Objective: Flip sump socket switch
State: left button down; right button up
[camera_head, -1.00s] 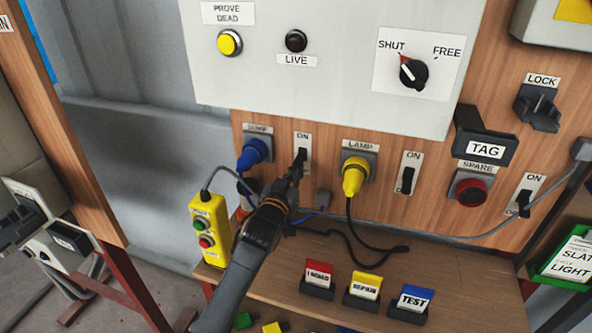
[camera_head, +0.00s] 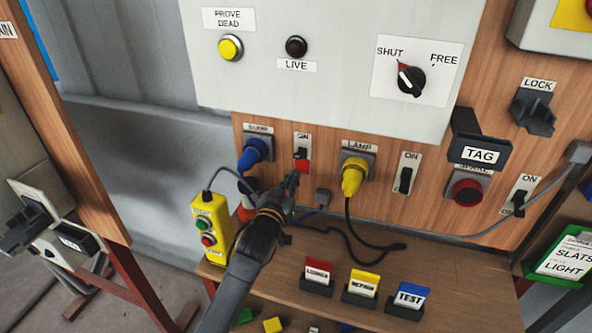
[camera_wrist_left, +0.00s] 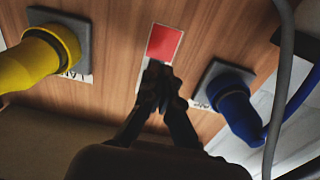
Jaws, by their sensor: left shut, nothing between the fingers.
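The sump socket (camera_head: 257,148) has a blue plug in it, and its label is only partly legible. To its right is its switch plate (camera_head: 302,137), marked ON at the top. The black switch lever (camera_head: 301,154) sits high on the plate, with a red patch (camera_head: 303,167) showing below it. My left gripper (camera_head: 292,180) is shut and empty, just below and in front of this red patch. In the left wrist view the closed fingertips (camera_wrist_left: 160,84) are beside the plate's red patch (camera_wrist_left: 165,43), between the yellow and blue plugs. Whether they touch the plate cannot be told. My right gripper is not in view.
The yellow lamp plug (camera_head: 353,177) with its hanging black cable is close to the right. A yellow push-button pendant (camera_head: 211,228) stands to the left of my arm. Red, yellow and blue tag cards (camera_head: 364,283) stand on the shelf below.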

pick_arm(q)
jog(key=p+v, duration=0.4)
jog(key=v, duration=0.2)
dwell(0.6)
jog(key=shift+s+a, duration=0.1)
